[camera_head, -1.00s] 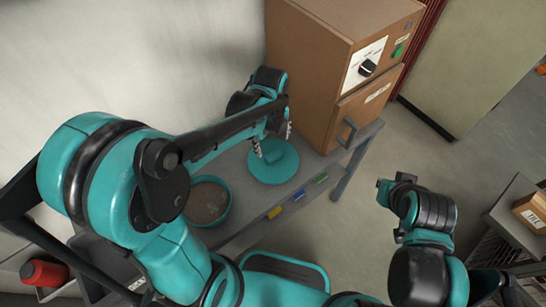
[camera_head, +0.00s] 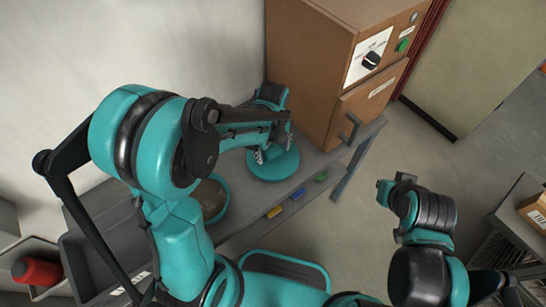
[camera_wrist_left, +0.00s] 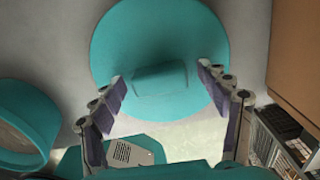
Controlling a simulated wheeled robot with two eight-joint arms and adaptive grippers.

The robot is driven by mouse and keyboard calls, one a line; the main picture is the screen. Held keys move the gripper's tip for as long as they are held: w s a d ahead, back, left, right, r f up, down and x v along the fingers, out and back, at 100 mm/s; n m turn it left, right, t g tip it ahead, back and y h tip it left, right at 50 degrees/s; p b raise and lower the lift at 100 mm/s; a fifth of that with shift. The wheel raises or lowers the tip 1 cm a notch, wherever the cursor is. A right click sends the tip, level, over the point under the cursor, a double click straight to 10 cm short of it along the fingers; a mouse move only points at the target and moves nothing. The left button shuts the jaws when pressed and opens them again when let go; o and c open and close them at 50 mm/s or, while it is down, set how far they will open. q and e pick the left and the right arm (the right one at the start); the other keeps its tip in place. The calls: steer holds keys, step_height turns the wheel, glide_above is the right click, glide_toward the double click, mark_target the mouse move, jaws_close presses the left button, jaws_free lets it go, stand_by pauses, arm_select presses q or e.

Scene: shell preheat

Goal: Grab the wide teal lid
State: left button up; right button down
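The wide teal lid (camera_head: 275,165) is a round disc lying flat on the grey bench (camera_head: 238,228), in front of the brown cabinet. In the left wrist view the lid (camera_wrist_left: 160,35) has a raised block-shaped handle (camera_wrist_left: 160,78) at its middle. My left gripper (camera_head: 272,154) is over the lid; in the wrist view its two fingers (camera_wrist_left: 165,100) are spread wide on either side of the handle, with nothing between them. I cannot tell how high the fingertips are above the lid. My right gripper (camera_head: 388,187) hangs over the floor away from the bench; its fingers are unclear.
A teal round bowl (camera_head: 222,212) stands left of the lid, partly behind my left arm; it also shows in the wrist view (camera_wrist_left: 22,130). The brown cabinet (camera_head: 310,60) stands close behind the lid. Yellow, blue and green tags line the bench's front edge.

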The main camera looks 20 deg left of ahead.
arm_select(q)
steer(key=c, duration=1.1)
steer(key=shift+r, duration=0.1)
